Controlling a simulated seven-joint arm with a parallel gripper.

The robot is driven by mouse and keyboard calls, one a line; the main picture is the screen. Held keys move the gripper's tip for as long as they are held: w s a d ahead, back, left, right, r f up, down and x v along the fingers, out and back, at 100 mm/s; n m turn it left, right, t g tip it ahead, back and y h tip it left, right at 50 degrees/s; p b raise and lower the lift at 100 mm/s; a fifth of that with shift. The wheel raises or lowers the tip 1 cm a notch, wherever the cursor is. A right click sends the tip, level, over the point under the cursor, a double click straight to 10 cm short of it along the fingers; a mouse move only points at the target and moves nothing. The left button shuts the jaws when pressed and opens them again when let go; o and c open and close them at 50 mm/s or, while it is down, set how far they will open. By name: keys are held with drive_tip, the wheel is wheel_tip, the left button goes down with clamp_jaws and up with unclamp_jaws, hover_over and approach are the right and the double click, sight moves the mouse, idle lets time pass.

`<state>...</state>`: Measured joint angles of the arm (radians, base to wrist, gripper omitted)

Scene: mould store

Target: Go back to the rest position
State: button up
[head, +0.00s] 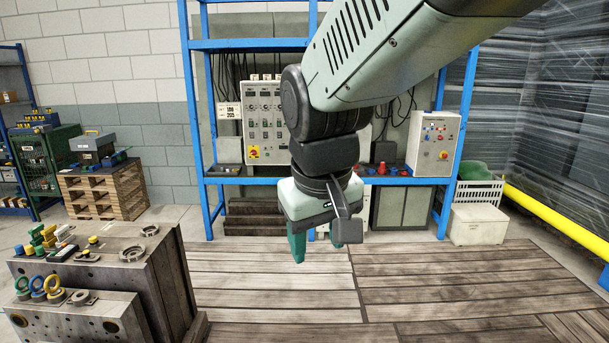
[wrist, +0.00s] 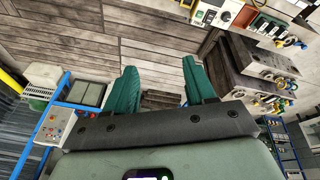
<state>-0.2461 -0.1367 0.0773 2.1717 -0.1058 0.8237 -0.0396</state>
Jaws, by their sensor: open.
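My gripper (head: 303,246) hangs below the end of my arm in the head view, over the wooden plank floor and in front of the blue rack. Its green fingers point down. In the wrist view my gripper (wrist: 161,86) shows two green fingers spread apart, with only floor and a dark slatted stack between them. It is open and holds nothing. In the head view part of the gripper is hidden behind my wrist camera.
A steel mould block (head: 140,268) with rings and small fittings on top stands at the left. The blue rack (head: 195,130) carries control boxes behind my arm. A white crate (head: 478,224) and a yellow pipe (head: 556,228) are at the right. The plank floor (head: 440,285) is clear.

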drive_tip(key=s+d+r+m+t, duration=0.1)
drive_tip(key=s+d+m, duration=0.1)
drive_tip(key=s+d, duration=0.2)
drive_tip(key=s+d+r+m+t, duration=0.1)
drive_tip(key=s+d+r+m, duration=0.1)
drive_tip(key=s+d, duration=0.3)
drive_tip(key=s, duration=0.4)
drive_tip(key=shift+s+d+r, duration=0.15)
drive_tip(key=shift+s+r, duration=0.05)
drive_tip(key=shift+s, duration=0.1)
